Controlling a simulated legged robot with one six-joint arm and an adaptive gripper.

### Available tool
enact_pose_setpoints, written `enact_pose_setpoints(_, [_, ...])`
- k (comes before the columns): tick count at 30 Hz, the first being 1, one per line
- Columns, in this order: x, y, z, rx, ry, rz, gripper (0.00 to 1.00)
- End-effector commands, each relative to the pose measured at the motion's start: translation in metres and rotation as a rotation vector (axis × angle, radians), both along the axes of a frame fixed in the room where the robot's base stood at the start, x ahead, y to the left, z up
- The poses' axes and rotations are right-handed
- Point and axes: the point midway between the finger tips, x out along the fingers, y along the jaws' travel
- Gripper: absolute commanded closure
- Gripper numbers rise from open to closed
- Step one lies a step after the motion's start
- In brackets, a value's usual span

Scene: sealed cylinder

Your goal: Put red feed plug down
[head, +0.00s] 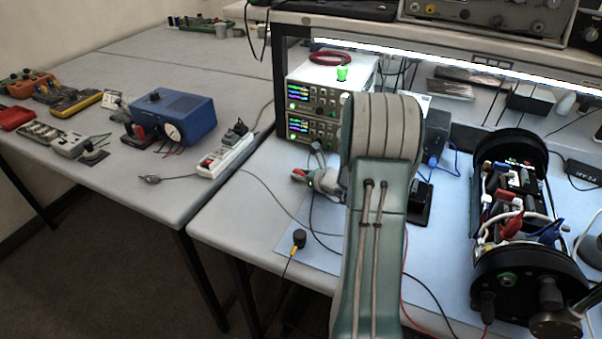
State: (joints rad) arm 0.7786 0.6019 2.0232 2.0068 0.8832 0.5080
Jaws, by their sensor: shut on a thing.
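My green arm stands in the middle of the head view and hides much of what lies behind it. What looks like part of my gripper (318,178) shows just left of the arm, low over the blue mat. It is shut on a small red piece, which looks like the red feed plug (298,173); its far end is hard to make out. The sealed cylinder (476,222) lies open-sided on the mat at the right, with black end caps and coloured parts inside. A thin red lead runs from behind my arm toward its near cap.
Stacked instruments (315,100) with lit displays stand behind the gripper. A black round piece (299,237) with a yellow-marked cable lies on the mat. A power strip (226,155) and a blue box (174,117) are on the left table. Loose cables cross the mat's left side.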

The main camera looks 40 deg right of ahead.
Motion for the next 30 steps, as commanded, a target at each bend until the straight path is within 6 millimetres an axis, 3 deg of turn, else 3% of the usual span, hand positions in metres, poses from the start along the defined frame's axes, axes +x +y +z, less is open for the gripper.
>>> enact_pose_setpoints(6, [0.0, 0.0, -0.004, -0.001, 0.001, 0.0, 1.0])
enact_pose_setpoints(7, [0.0, 0.0, -0.005, 0.0, 0.001, 0.0, 0.64])
enact_pose_setpoints(9, [0.0, 0.0, -0.005, 0.0, 0.003, 0.0, 0.34])
enact_pose_setpoints(20, [-0.001, 0.001, -0.007, 0.002, 0.008, 0.0, 0.34])
enact_pose_setpoints(25, [-0.001, 0.0, 0.008, 0.0, 0.006, -0.001, 0.34])
enact_pose_setpoints(30, [-0.035, -0.004, 0.021, 0.001, 0.004, -0.005, 0.34])
